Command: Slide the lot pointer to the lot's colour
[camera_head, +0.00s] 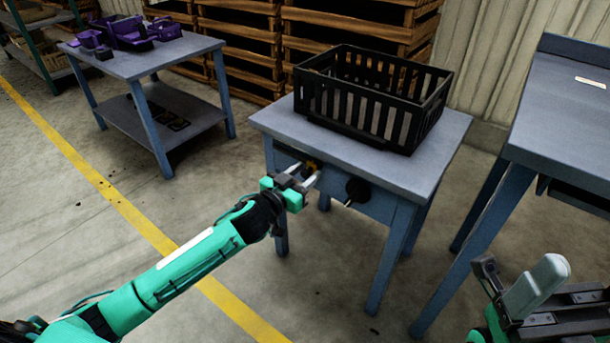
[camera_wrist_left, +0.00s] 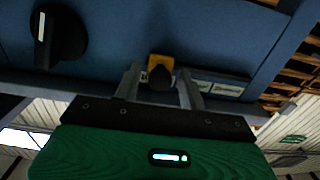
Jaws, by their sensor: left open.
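The lot pointer (camera_wrist_left: 161,64), a small yellow-orange block with a dark knob, sits on the blue front of the small table. In the head view only a bit of its yellow (camera_head: 312,165) shows beside my fingers. My left gripper (camera_head: 304,179) is at that front, open. In the left wrist view the fingertips of my left gripper (camera_wrist_left: 160,82) stand on either side of the pointer's knob; I cannot tell whether they touch it. Pale labels (camera_wrist_left: 222,88) lie beside the pointer. The lot's colour cannot be made out.
A black rotary knob (camera_head: 357,190) with a white mark is on the same front. A black slatted crate (camera_head: 430,119) stands on the small table (camera_head: 275,122). A blue bench (camera_head: 562,115) stands right. Purple parts lie on a table (camera_head: 190,45) at back left.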

